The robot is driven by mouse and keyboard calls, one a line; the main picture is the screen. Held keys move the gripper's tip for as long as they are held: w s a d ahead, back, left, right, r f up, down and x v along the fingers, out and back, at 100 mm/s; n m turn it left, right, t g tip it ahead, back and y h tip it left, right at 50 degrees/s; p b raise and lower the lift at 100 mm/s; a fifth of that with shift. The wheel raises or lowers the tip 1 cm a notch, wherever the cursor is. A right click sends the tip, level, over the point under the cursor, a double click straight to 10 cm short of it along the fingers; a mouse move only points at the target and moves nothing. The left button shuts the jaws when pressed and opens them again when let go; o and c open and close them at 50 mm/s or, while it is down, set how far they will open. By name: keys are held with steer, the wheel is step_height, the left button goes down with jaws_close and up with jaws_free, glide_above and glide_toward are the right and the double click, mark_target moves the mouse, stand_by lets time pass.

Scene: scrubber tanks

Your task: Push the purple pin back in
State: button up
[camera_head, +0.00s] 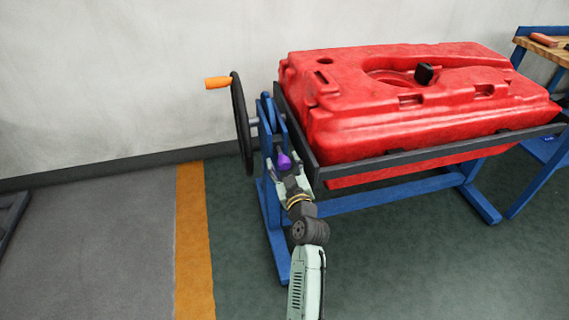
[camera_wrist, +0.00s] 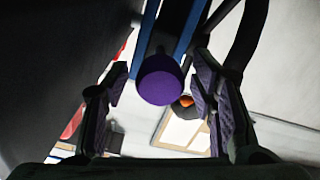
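The purple pin (camera_head: 284,161) shows its rounded knob at the blue end post of the stand in the head view. In the wrist view the knob of the purple pin (camera_wrist: 160,82) is near the middle, in front of blue uprights. My gripper (camera_wrist: 160,90) is open, with one finger on each side of the knob and a small gap visible on both sides. In the head view my gripper (camera_head: 285,176) is at the post, close to the pin, and its fingers are partly hidden. The pin's shaft is hidden behind the knob.
A red tank (camera_head: 400,125) lies in a dark frame on the blue stand (camera_head: 390,194). A black handwheel (camera_head: 240,125) with an orange handle (camera_head: 217,83) is left of the post. A wooden-topped blue bench (camera_head: 545,48) is at the right.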

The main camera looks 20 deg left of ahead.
jaws_close()
stand_by(0.5)
